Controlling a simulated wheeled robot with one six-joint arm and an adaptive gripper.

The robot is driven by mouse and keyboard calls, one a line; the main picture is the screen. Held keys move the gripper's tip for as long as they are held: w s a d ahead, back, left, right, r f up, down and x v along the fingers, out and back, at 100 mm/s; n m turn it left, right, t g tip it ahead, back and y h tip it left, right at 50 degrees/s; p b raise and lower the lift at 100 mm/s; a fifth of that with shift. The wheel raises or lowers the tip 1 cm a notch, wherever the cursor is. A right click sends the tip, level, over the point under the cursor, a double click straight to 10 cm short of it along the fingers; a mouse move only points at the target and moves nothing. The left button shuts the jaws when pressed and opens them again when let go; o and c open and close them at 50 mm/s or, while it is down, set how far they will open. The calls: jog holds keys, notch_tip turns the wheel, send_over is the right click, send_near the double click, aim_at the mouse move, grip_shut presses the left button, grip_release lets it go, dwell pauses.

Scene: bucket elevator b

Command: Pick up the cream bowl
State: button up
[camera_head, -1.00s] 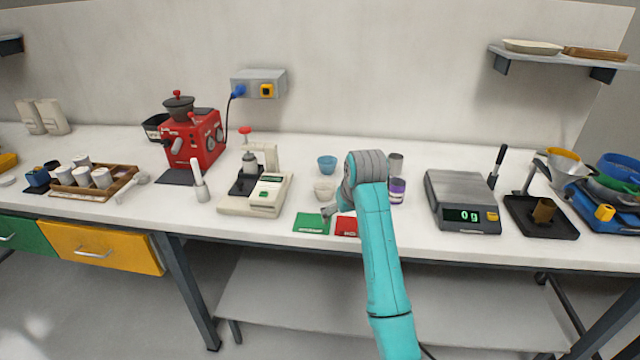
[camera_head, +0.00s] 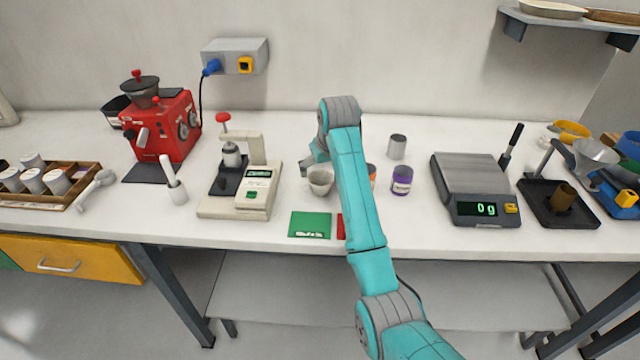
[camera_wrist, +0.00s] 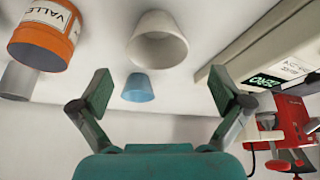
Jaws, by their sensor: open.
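The cream bowl (camera_head: 320,181) is a small off-white cup standing on the white bench, just behind the green card. It also shows in the wrist view (camera_wrist: 158,42), at the top centre. My gripper (camera_head: 308,160) is close to the bowl's far left side in the head view, partly hidden by my arm. In the wrist view my gripper (camera_wrist: 160,90) has its two fingers wide apart with nothing between them. The bowl is in front of the fingers and does not appear to touch them. A blue bowl (camera_wrist: 138,88) stands beside it.
An orange labelled jar (camera_wrist: 45,35) stands near the bowls. A cream press machine (camera_head: 243,185) is left of the bowl. A purple jar (camera_head: 401,181), grey cup (camera_head: 397,147) and scale (camera_head: 476,190) are to the right. A green card (camera_head: 310,225) lies in front.

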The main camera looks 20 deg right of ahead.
aim_at(321, 179)
jog(key=shift+x, duration=3.2)
jog(key=shift+s+d, duration=0.1)
jog(key=shift+d, duration=0.05)
jog(key=c, duration=1.2)
